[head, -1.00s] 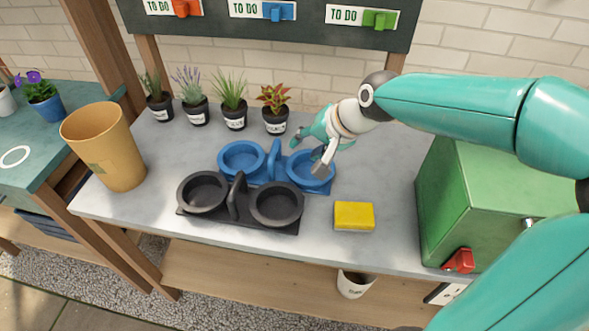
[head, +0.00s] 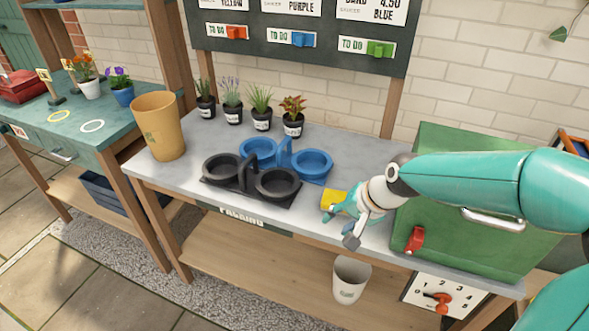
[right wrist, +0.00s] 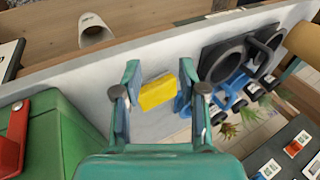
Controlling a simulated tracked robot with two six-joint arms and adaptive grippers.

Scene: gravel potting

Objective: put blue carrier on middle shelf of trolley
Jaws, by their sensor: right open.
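The blue carrier (head: 313,164), with two round holders and an upright middle handle, sits on the grey bench top behind the black carrier. It shows partly in the right wrist view (right wrist: 238,82), behind a finger and the black carrier. Both its holders look empty. My right gripper (head: 338,228) is open, right of the carriers and apart from the blue one, near the bench's front edge. In the right wrist view the gripper (right wrist: 158,74) has a yellow block (right wrist: 157,92) between its spread fingers; contact cannot be told. No trolley can be made out. My left gripper is not in view.
The black carrier (head: 238,184) stands in front of the blue one. Potted plants (head: 262,108) line the back, and a tan pot (head: 158,125) stands at left. A green box (head: 470,200) with a red latch blocks the right. A white bucket (head: 350,280) is below.

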